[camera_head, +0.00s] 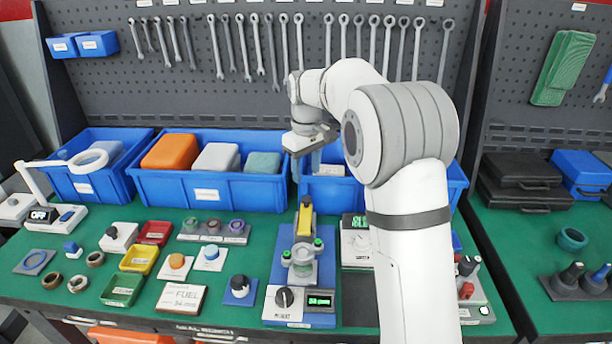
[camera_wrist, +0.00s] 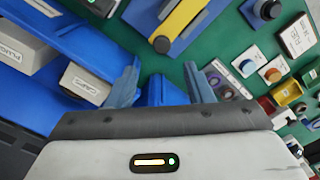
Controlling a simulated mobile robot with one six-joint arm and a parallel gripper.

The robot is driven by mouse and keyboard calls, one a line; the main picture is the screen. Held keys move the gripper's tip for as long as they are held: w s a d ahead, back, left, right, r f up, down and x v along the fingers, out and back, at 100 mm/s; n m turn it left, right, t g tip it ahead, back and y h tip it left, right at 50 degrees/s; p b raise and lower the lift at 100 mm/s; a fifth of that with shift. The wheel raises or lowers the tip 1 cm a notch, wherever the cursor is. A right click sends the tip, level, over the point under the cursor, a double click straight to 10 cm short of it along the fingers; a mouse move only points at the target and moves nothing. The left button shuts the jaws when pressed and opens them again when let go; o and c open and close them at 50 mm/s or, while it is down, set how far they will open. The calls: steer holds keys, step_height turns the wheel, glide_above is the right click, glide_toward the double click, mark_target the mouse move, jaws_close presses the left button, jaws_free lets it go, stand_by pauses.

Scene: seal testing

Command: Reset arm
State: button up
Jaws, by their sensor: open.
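My white and grey arm reaches in from the right of the head view and bends over the bench. My gripper (camera_head: 306,165) hangs in front of the blue bins, above the back of the test fixture (camera_head: 303,262). The fixture has a yellow lever, green-tipped clamps, a black knob and a small green display. Part of the blue bin (camera_head: 335,192) behind the gripper is hidden by my arm.
A large blue bin (camera_head: 210,201) holds orange, grey and green blocks. Red, yellow and green trays (camera_head: 122,290), rings, knobs and a FUEL card (camera_head: 181,299) lie on the green mat at left. A display unit (camera_head: 356,243) stands right of the fixture. Wrenches hang on the pegboard behind.

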steer(key=shift+s+d+r, duration=0.2)
steer(key=shift+s+r, duration=0.05)
steer(key=shift+s, duration=0.05)
steer(key=s+d+m+t, duration=0.1)
steer(key=s+d+m, duration=0.1)
steer(key=s, duration=0.8)
steer(key=s+d+m+t, duration=0.1)
steer(key=s+d+m, duration=0.2)
steer(key=s, duration=0.8)
steer(key=s+d+f+m, duration=0.1)
steer(key=s+d+m, duration=0.1)
steer(key=s+d, duration=0.4)
steer(key=s, duration=0.5)
steer(key=shift+s+m+t, duration=0.15)
steer(key=shift+m+t, duration=0.25)
steer(key=shift+d, duration=0.1)
